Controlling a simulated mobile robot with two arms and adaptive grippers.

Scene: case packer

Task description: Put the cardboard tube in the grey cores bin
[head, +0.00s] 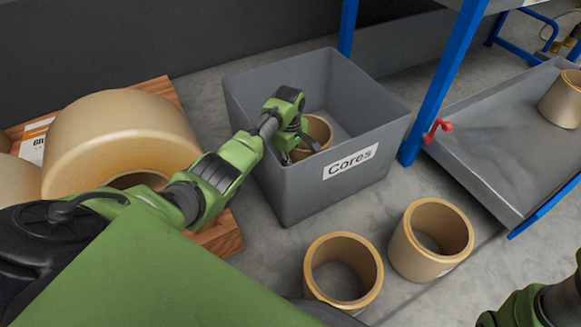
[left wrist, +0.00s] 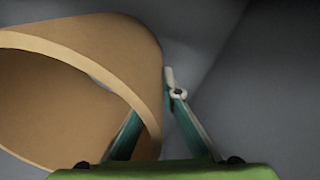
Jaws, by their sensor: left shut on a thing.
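A tan cardboard tube (head: 318,127) is inside the grey bin labelled "Cores" (head: 288,196), near its front left wall. My left arm reaches over the bin's left side, and its gripper (head: 297,150) is down inside the bin. In the left wrist view the left gripper (left wrist: 163,88) is shut on the wall of the tube (left wrist: 140,50), with one finger on each side of it. The front wall hides the tube's lower part, so I cannot tell whether it touches the bin floor. My right gripper is out of view; only part of that arm shows at lower right.
Two more cardboard tubes (head: 344,270) (head: 432,240) stand on the floor in front of the bin. Another tube (head: 563,99) is on the grey metal shelf (head: 500,150) at right. Large tape rolls (head: 118,130) lie on a wooden pallet at left. A blue post (head: 440,80) stands beside the bin.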

